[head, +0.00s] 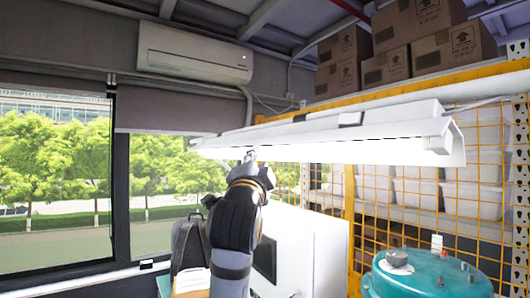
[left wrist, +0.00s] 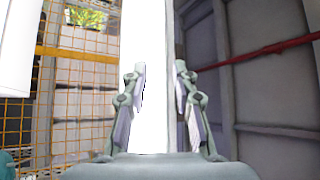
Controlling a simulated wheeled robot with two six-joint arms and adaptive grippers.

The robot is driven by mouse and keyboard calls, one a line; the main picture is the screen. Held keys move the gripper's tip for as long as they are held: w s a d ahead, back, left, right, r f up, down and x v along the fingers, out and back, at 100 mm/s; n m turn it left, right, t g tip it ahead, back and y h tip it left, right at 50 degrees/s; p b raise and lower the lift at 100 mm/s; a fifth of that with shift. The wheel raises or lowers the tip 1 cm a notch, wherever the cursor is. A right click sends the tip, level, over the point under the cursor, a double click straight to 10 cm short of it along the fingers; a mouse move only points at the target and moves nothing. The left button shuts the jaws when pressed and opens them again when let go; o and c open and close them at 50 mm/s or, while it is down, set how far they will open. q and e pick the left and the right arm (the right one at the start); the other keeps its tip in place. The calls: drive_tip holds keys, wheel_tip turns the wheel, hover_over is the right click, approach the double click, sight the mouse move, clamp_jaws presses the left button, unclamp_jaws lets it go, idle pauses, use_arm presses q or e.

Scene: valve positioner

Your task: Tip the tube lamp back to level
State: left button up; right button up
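The tube lamp (head: 330,148) is a long white fixture with a bright glowing face, hanging across the middle of the head view. Its right end looks nearer and larger; I cannot tell its exact tilt. My left gripper (head: 250,156) is at the lamp's lower edge, towards its left end, and is partly hidden behind my own wrist. In the left wrist view, the gripper (left wrist: 160,68) is open, its two fingers apart with the white lamp (left wrist: 148,40) running up between them. I cannot tell whether either finger touches it. My right gripper is in neither view.
A yellow mesh rack (head: 350,195) stands behind the lamp, with cardboard boxes (head: 425,50) on top. A white cabinet (head: 315,245) is below, and a teal tank (head: 430,278) at lower right. An air conditioner (head: 195,53) hangs above the windows at left.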

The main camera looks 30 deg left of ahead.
sight(262, 143)
use_arm(q)
drive_tip(key=p+x, duration=0.1)
drive_tip(key=x, duration=0.2)
drive_tip(key=p+x, duration=0.2)
drive_tip(key=x, duration=0.1)
drive_tip(key=p+x, duration=0.2)
drive_tip(key=x, duration=0.1)
drive_tip(key=shift+s+r, duration=0.15)
drive_tip(key=shift+r, duration=0.25)
drive_tip(key=shift+a+r, duration=0.1)
drive_tip(key=shift+c, duration=0.7)
clamp_jaws()
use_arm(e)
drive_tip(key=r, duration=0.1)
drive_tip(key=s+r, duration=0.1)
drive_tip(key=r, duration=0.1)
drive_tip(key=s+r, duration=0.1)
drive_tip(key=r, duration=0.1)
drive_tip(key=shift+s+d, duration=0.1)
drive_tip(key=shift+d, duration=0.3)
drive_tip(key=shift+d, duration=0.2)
